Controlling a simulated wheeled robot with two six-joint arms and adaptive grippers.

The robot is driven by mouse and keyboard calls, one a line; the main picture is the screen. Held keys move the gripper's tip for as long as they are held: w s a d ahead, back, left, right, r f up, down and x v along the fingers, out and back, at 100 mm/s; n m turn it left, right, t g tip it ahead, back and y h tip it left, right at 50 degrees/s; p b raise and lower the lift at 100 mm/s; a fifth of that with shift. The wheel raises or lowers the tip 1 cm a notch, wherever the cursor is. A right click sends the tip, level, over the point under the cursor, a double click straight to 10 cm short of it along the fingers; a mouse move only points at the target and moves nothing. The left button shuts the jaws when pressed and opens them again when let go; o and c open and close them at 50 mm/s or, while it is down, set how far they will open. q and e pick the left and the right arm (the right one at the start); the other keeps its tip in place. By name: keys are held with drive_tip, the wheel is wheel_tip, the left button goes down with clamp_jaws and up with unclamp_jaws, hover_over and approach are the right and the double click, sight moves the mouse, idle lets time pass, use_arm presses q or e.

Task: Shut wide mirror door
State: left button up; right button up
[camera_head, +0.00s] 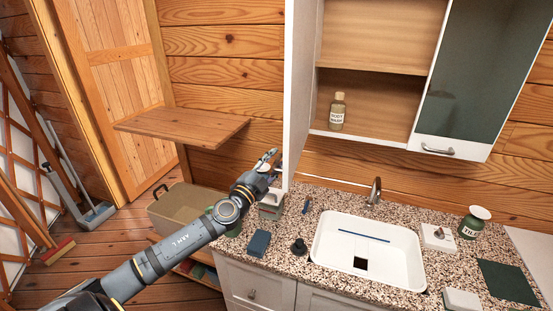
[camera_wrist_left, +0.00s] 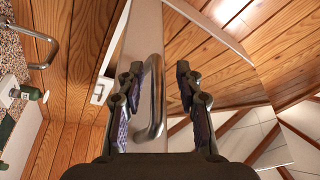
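The wall cabinet's left door (camera_head: 301,90) stands open, seen nearly edge-on as a tall white panel in the head view. In the left wrist view its mirror (camera_wrist_left: 225,75) reflects plank walls and lattice. Its metal handle (camera_wrist_left: 155,105) stands between the fingers of my left gripper (camera_wrist_left: 160,100), nearer the left finger. The fingers are apart, with a gap on the right side of the handle. In the head view my left gripper (camera_head: 270,160) is at the door's lower end. My right gripper is out of view.
The cabinet's right mirror door (camera_head: 475,70) has its own handle (camera_head: 437,150). A body wash bottle (camera_head: 338,111) stands on the open shelf. Below are a speckled counter (camera_head: 330,196) and white sink (camera_head: 335,265). A wooden wall shelf (camera_head: 180,126) juts out at left.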

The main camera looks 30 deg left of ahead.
use_arm(q)
drive_tip(key=shift+w+d, duration=0.3)
drive_tip(key=shift+w, duration=0.1)
drive_tip(key=shift+a, duration=0.1)
clamp_jaws()
